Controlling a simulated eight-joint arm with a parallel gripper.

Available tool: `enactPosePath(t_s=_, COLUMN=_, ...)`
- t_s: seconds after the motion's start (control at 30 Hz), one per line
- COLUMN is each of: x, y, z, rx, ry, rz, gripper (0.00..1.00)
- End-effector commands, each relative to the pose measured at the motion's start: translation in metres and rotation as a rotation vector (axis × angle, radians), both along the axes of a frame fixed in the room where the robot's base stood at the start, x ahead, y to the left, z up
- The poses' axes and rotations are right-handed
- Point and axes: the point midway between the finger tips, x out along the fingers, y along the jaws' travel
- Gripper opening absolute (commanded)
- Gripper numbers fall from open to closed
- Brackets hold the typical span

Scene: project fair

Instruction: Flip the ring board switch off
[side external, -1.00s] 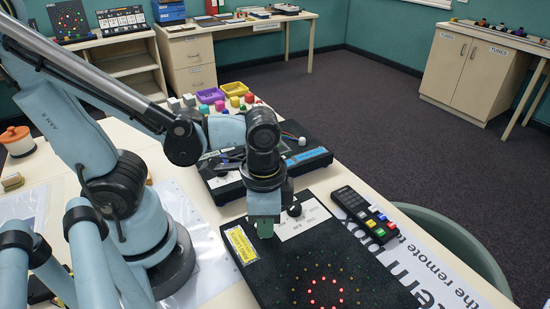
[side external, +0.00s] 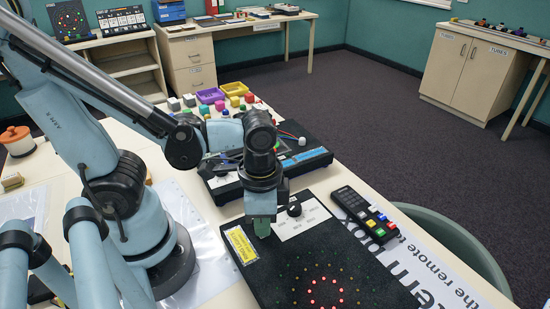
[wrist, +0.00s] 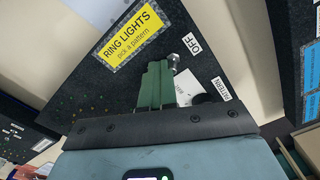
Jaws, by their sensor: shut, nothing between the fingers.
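The ring board (side external: 330,270) is a black speckled panel with a ring of red lights lit. Its yellow "RING LIGHTS" label (wrist: 127,35) is near the switch. The silver toggle switch (wrist: 173,60) shows in the wrist view beside the "OFF" label (wrist: 192,43). My gripper (wrist: 157,66) is shut and empty, its green fingertips just beside the switch; whether they touch it I cannot tell.
A black knob (side external: 294,209) stands on the board's white plate. A remote control (side external: 364,214) lies to the right of the board. Behind is another black device (side external: 308,158), with coloured blocks and trays farther back.

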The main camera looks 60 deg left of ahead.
Motion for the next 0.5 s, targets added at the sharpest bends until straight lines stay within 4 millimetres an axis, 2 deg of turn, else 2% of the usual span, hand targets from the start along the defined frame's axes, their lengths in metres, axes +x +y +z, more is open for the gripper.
enactPosePath(t_s=0.37, x=0.0004, y=0.0035, z=0.0004, rx=0.000, ry=-0.001, rz=-0.001, gripper=0.00)
enactPosePath(t_s=0.5, x=0.0004, y=0.0029, z=0.0061, rx=0.000, ry=-0.001, rz=-0.001, gripper=0.00)
